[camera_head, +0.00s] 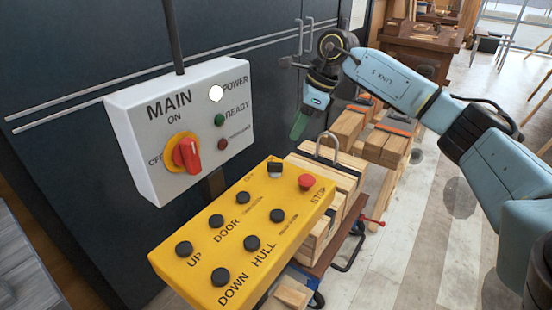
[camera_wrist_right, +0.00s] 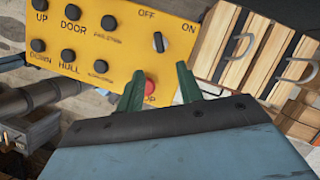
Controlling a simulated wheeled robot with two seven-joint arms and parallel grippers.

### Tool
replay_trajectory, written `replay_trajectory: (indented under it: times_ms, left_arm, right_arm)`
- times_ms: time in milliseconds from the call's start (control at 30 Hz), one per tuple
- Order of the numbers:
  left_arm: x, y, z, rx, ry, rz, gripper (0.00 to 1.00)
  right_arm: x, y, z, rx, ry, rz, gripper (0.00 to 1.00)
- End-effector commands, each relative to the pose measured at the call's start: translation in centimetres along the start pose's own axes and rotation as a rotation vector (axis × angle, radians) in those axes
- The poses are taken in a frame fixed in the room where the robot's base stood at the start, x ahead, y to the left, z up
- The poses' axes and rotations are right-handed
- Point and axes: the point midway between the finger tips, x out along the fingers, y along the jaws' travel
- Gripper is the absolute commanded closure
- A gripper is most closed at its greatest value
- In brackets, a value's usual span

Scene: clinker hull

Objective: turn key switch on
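The key switch is a small dark knob (camera_head: 275,168) at the far right corner of the yellow control panel (camera_head: 180,257). In the right wrist view, the key switch (camera_wrist_right: 158,42) lies below and between the OFF and ON labels; its exact setting is hard to tell. My right gripper (camera_head: 298,126) hangs above and to the right of the panel's far end, apart from the knob. In the wrist view its two green fingers (camera_wrist_right: 158,70) are spread with nothing between them, near the red stop button (camera_wrist_right: 150,87). My left gripper is in neither view.
A white box (camera_head: 140,120) with a red MAIN rotary switch (camera_head: 187,155) and small lamps stands behind the panel. A red STOP button (camera_head: 306,182) and several black buttons sit on the panel. Stacked timber (camera_head: 345,130) with metal handles lies just beyond it, to the right.

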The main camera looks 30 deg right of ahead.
Motion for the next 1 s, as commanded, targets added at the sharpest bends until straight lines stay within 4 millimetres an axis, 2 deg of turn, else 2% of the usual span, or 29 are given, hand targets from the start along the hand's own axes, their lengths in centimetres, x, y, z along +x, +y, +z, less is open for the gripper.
replay_trajectory:
  times_ms: [300, 500, 700, 1000]
  left_arm:
    - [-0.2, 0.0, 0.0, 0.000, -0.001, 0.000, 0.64]
    - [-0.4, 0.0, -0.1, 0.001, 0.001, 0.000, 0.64]
    - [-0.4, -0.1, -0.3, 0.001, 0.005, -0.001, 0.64]
    - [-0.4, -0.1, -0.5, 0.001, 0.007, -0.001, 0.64]
  right_arm:
    - [6.8, 0.2, 0.1, 0.002, -0.001, 0.006, 0.64]
    - [10.2, 0.1, 0.1, 0.003, -0.004, 0.004, 0.64]
    - [11.8, 0.1, 0.1, 0.002, -0.004, 0.003, 0.64]
    - [12.0, 0.1, 0.1, 0.002, -0.004, 0.002, 0.64]
